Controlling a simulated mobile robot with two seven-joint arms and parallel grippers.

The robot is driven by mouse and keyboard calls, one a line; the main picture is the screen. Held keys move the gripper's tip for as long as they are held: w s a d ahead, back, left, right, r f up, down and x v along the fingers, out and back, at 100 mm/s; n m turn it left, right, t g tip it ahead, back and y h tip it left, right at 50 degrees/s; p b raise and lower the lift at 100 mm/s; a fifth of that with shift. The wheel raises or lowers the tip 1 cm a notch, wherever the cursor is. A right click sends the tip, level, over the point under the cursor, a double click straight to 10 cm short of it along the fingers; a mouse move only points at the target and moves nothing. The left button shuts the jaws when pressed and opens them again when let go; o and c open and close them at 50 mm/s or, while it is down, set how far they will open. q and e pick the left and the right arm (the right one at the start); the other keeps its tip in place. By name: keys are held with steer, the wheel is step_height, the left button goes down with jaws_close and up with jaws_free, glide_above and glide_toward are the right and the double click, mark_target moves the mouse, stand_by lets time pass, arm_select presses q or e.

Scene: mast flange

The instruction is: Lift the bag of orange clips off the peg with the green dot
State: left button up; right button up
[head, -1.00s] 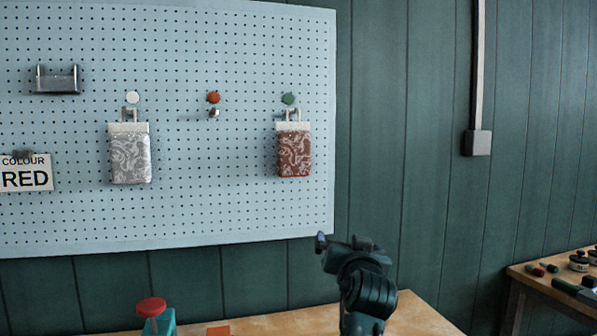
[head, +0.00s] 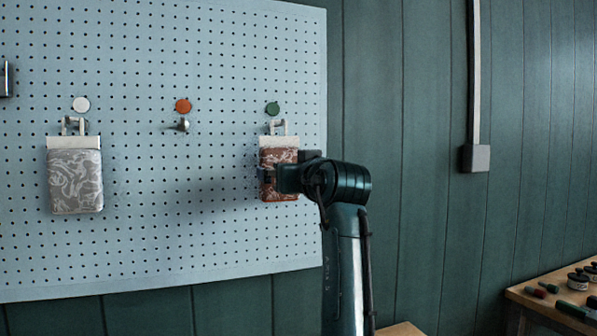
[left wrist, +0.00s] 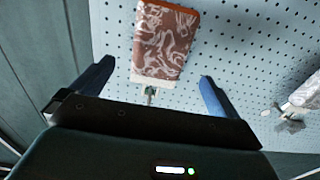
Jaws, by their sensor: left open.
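The bag with rust-brown patterned contents and a white header (head: 279,154) hangs from the peg (head: 277,127) under the green dot (head: 272,109), at the board's right side. My left gripper (head: 287,170) is in front of it and covers part of it. In the left wrist view this bag (left wrist: 164,40) appears upside down, with its header and peg (left wrist: 150,91) lower in the picture. The open left fingers (left wrist: 156,72) stand either side of it, with gaps visible. Whether the bag is between the tips or beyond them is unclear. My right gripper is out of view.
A grey-patterned bag (head: 75,181) hangs under the white dot (head: 81,104). The peg (head: 181,125) under the orange dot (head: 183,105) is empty. The pegboard (head: 200,225) ends just right of the brown bag. A bench with tools (head: 540,300) is at lower right.

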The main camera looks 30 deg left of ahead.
mark_target(279, 161)
arm_select(q)
steer(key=p+x, duration=0.2)
steer(key=x, duration=0.6)
steer(key=shift+w+a, duration=0.55)
steer(key=shift+a, duration=0.05)
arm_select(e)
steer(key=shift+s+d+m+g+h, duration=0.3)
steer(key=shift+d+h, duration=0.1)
arm_select(q)
steer(key=c, duration=0.9)
steer(key=shift+c, duration=0.2)
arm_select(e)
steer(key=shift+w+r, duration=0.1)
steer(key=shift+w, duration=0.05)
arm_select(q)
steer(key=shift+r, duration=0.15)
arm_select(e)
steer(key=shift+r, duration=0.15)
